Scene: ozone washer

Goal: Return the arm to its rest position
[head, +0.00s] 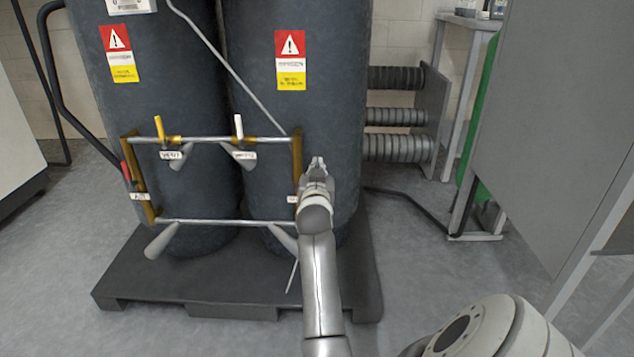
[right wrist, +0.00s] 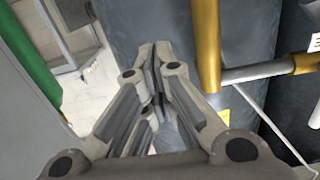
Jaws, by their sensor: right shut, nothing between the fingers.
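My right gripper (head: 317,163) is in front of the right dark tank (head: 330,110), close to the right end of the pipe frame. Its fingers are shut and hold nothing. In the right wrist view the shut gripper (right wrist: 157,55) points at the dark tank (right wrist: 130,30), with the yellow-brown upright (right wrist: 206,45) of the frame beside it on the right. Whether the fingers touch the tank or frame cannot be told. My right arm reaches up from the bottom of the head view. My left gripper is not in view.
The pipe frame (head: 220,139) carries yellow and white valve handles, with a red handle (head: 126,172) at left. The tanks stand on a dark pallet (head: 240,290). A grey panel (head: 560,120) stands at right. Ribbed cylinders (head: 398,148) are behind. Floor is clear at left.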

